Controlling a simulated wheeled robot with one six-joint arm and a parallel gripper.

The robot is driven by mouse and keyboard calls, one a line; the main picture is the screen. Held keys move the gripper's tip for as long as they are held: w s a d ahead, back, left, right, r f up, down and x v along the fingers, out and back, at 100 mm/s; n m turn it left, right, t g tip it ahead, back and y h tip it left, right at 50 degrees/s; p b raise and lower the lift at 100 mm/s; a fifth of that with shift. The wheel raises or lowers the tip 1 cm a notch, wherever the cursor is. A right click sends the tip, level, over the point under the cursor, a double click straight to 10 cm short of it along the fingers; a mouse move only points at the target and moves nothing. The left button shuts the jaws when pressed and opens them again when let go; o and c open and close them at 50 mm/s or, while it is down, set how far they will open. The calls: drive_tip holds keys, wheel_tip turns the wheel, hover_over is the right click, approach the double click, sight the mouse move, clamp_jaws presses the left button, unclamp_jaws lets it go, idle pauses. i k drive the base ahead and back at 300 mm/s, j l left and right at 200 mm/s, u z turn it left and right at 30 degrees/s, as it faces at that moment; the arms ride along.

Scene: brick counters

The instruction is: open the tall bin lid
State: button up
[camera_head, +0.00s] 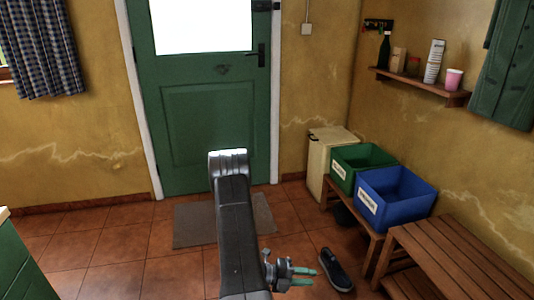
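A tall cream bin (318,164) stands on the floor in the back right corner, beside the door. Its top (331,134) looks flat and closed; a small dark detail shows near the top edge. The green box partly hides its right side. My gripper (314,277) is in the lower middle of the view, pointing right, with its two teal fingers apart and nothing seen between them. It is well nearer to me than the bin and touches nothing visible.
A green box (345,178) and a blue box (375,212), both open-topped and labelled, sit on a low wooden bench (350,213). A slatted bench (460,262) is at right. A dark shoe (335,270) lies beyond my gripper. A grey mat (194,224) lies before the green door (215,130).

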sight(337, 135)
drive_tip(key=i, duration=1.75)
drive_tip(key=i+z, duration=0.1)
drive_tip(key=i, duration=0.4)
drive_tip(key=i+j+z, duration=0.15)
drive_tip(key=i, duration=0.4)
drive_tip(key=i+j+z, duration=0.1)
drive_tip(key=i, duration=0.95)
